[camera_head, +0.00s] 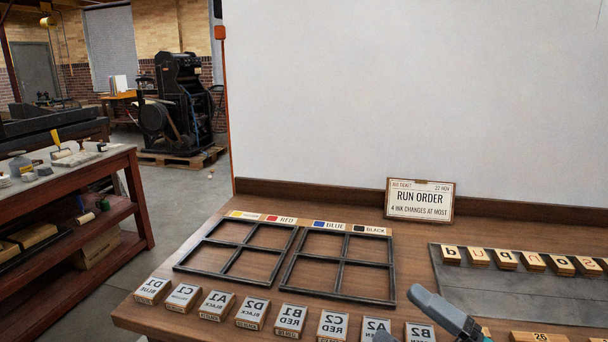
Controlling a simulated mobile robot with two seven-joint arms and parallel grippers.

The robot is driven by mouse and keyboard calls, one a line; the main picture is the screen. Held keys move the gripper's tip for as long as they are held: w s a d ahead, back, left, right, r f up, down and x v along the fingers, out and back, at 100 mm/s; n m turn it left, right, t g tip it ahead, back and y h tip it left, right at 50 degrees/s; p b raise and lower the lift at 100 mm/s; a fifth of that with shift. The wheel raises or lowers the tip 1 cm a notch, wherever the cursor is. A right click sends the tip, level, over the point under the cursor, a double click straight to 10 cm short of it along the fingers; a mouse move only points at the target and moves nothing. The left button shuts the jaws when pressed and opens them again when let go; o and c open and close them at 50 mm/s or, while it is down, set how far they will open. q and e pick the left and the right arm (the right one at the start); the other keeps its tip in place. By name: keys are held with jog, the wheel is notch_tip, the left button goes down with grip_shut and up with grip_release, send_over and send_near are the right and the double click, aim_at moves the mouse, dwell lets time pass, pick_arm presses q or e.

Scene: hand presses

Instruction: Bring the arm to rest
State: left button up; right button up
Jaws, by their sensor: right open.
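My right gripper (402,314) is at the bottom right, low over the front of the wooden bench (215,215). Its jaws are open and I see nothing held between them. One dark grey finger shows clearly; the other is mostly cut off by the lower edge, so how far the gripper is from the block A2 (375,327) and the block B2 (420,332) is hard to tell. My left gripper is not in view.
A row of labelled blocks (252,312) lines the bench front. Behind are two empty four-compartment frames, left (187,250) and right (296,264). A RUN ORDER card (420,200) stands at the back. A grey slab (500,295) with letter blocks (506,260) lies right.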

jog(key=s+d+f+m+t+h+p, duration=0.1)
jog(key=d+f+m+h, duration=0.1)
jog(key=f+m+h, duration=0.65)
jog(key=s+d+f+m+t+h+p, duration=0.1)
jog(key=d+f+m+h, duration=0.4)
jog(key=m, duration=0.6)
jog(key=s+a+f+m+g, duration=0.1)
jog(key=s+f+m+g, duration=0.1)
jog(key=s+f, duration=0.2)
jog(key=s+a+f+m+g+h, duration=0.1)
jog(key=s+a+f+m+g, duration=0.1)
jog(key=f, duration=0.5)
jog(key=shift+s+a+m+g+p, duration=0.35)
jog(key=shift+s+m+g, duration=0.25)
jog(key=shift+s, duration=0.6)
jog(key=shift+f, duration=0.1)
